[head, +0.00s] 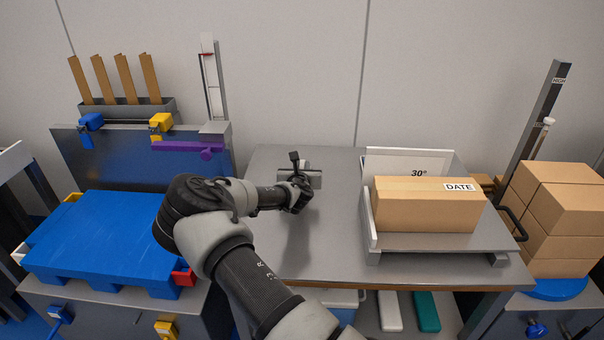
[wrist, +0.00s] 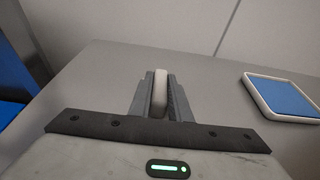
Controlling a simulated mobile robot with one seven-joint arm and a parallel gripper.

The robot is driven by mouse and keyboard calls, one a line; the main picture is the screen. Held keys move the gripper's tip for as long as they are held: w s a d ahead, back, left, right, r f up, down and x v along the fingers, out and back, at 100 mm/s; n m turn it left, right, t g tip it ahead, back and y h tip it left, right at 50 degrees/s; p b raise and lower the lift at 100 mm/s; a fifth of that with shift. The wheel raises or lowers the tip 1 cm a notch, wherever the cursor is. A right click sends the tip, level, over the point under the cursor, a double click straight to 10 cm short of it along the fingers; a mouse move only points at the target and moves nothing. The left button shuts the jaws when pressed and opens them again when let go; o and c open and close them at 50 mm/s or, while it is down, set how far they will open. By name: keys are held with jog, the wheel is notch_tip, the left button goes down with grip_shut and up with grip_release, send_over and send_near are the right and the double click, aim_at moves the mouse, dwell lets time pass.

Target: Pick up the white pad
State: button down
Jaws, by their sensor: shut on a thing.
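My gripper (head: 311,178) is over the left part of the grey table (head: 336,255). In the wrist view my gripper (wrist: 160,98) is shut on a pale, off-white, round-ended piece, the white pad (wrist: 159,92). It stands edge-on between the two dark fingers, with its far end showing. The table surface lies beyond it. In the head view my arm and hand hide the held pad, so I cannot tell from there how far it is above the table.
A white-rimmed square tray with a blue inside (wrist: 283,97) lies on the table at right. A carton marked DATE (head: 425,205) stands on a platform right of my gripper. A blue pallet-like slab (head: 98,236) is at left. White (head: 389,311) and teal (head: 427,312) pieces lie below the table.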

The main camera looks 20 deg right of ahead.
aim_at(302, 165)
notch_tip(302, 165, up, 10)
jog(key=p, duration=0.2)
jog(key=shift+p, duration=0.3)
dwell(0.4)
